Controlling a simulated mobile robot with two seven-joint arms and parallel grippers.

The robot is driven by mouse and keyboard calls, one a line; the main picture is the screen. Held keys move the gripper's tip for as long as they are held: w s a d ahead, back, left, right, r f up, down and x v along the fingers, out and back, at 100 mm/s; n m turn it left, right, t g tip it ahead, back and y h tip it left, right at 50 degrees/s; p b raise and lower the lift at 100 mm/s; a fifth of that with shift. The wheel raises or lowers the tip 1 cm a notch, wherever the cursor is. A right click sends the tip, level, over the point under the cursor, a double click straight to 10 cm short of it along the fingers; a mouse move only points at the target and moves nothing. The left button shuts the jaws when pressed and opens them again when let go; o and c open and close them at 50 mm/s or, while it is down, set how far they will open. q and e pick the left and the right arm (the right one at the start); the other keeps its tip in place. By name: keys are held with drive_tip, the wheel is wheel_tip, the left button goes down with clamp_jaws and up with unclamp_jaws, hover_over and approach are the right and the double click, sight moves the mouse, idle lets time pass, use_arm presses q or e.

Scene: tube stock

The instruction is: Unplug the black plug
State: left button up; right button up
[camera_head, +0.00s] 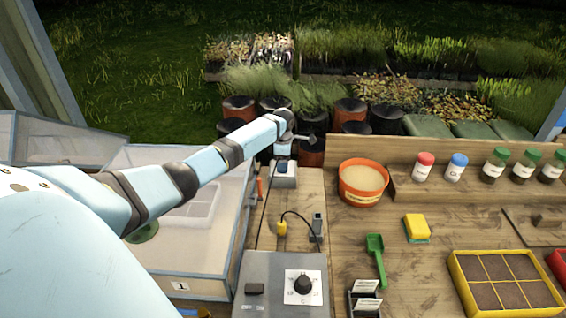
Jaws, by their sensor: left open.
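I cannot clearly make out a black plug. A small grey box (284,179) with a dark blue part on top stands at the back of the bench, just below my left forearm. A thin black cable (262,213) runs from near it down to a grey control box (268,267) with a black dial. A yellow connector (281,229) on a black lead lies between them, beside an upright dark grey piece (317,224). My left gripper (308,137) is open, small and dark, beyond the grey box and in front of the black-and-orange pots. My right gripper is not in view.
An orange tub (363,183), a green trowel (376,258), a yellow sponge (416,226) and a yellow seed tray (459,283) stand to the right. Several capped bottles line a low shelf. A clear-lidded propagator (205,255) stands at left under my arm.

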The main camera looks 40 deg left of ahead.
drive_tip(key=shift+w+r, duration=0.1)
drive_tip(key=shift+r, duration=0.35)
use_arm(q)
drive_tip(key=c, duration=1.2)
drive_tip(key=shift+r+p, duration=0.55)
drive_tip(key=shift+p, duration=0.3)
drive_tip(key=shift+r+p, duration=0.9)
drive_tip(key=shift+p, duration=0.35)
drive_tip(key=shift+r+p, duration=0.65)
drive_tip(key=shift+p, duration=0.25)
drive_tip(key=shift+r+p, duration=0.9)
drive_tip(key=shift+p, duration=0.25)
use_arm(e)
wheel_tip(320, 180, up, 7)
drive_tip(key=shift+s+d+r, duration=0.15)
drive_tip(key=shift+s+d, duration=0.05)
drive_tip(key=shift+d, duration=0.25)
